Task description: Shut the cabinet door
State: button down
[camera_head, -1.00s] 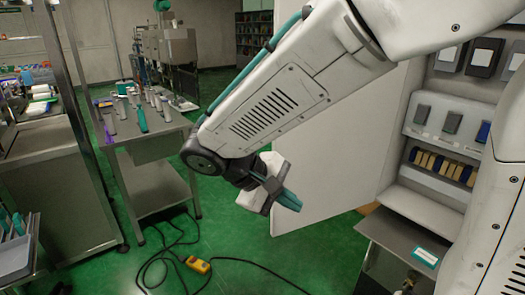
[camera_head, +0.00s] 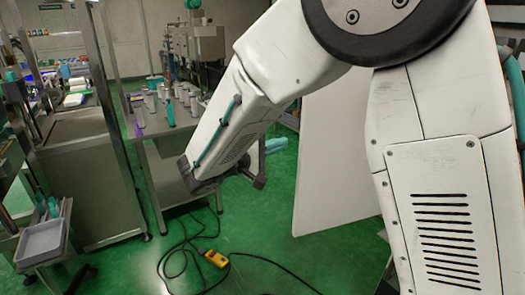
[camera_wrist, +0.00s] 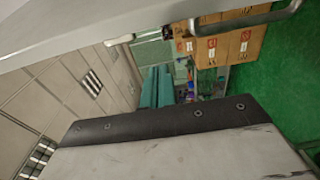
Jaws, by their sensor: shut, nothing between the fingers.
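The cabinet door (camera_head: 335,165) is a plain white panel standing open in the head view, partly behind my arm. My arm hides nearly all of the cabinet body. My gripper (camera_head: 274,146) has teal fingers and is just left of the door in the picture; I cannot tell whether it touches it. In the wrist view my gripper (camera_wrist: 156,88) shows its teal fingers close together with nothing held. A pale panel with a grey bar handle (camera_wrist: 255,24) crosses the top of that view; it looks like the door.
A steel table (camera_head: 150,125) with several cylinders stands behind my gripper. A yellow box (camera_head: 216,259) and black cables lie on the green floor below. A grey tray (camera_head: 40,242) is at the lower left. Cardboard boxes (camera_wrist: 215,48) show beyond the panel in the wrist view.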

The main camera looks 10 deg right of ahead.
jog(key=shift+s+d, duration=0.55)
jog(key=shift+s, duration=0.3)
jog(key=shift+s+d, duration=0.55)
jog(key=shift+s, duration=0.25)
